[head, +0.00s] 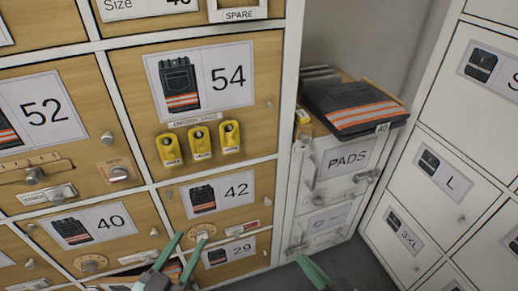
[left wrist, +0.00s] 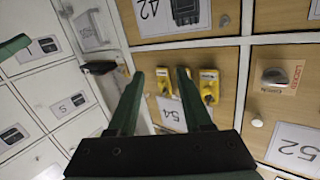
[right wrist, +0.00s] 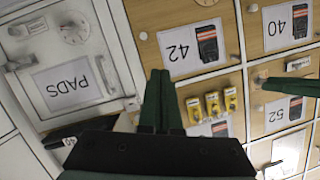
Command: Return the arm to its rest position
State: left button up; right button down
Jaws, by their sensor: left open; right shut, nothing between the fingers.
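My left gripper (head: 190,239) is low in the head view, in front of the wooden doors below the label 42. Its two green fingers are apart with nothing between them; they also show open in the left wrist view (left wrist: 157,72). My right gripper (head: 303,259) is at the bottom of the head view, in front of the gap below the PADS cabinet. Its green fingers are together and empty, as the right wrist view shows (right wrist: 159,74). Neither gripper visibly holds anything. Most of both arms is out of the head view.
Wooden locker doors with number labels fill the left; the 54 door (head: 258,105) carries several yellow locks (head: 200,142). A folded dark garment with orange stripes (head: 352,105) lies on the PADS cabinet (head: 338,165). White lockers (head: 445,140) stand at the right. Handles and knobs stick out.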

jog(key=d+r+n+t+h+p, duration=0.2)
jog(key=d+r+n+t, duration=0.15)
jog(key=r, duration=0.65)
pick_arm(q)
jog(key=s+a+n+g+y+p, duration=0.2)
jog(key=s+g+p, duration=0.5)
jog(key=p, duration=1.3)
jog(key=shift+s+f+n, duration=0.3)
jog(key=shift+s, duration=0.8)
pick_arm(e)
jog(key=s+d+f+m+g+h, duration=0.1)
jog(key=s+d+m+g+h, duration=0.1)
jog(key=s+g, duration=0.5)
jog(key=s+m, duration=0.1)
jog(key=s, duration=0.1)
jog(key=shift+s+d+f+h, duration=0.25)
jog(key=shift+s+f+h, duration=0.05)
jog(key=shift+s+h, duration=0.1)
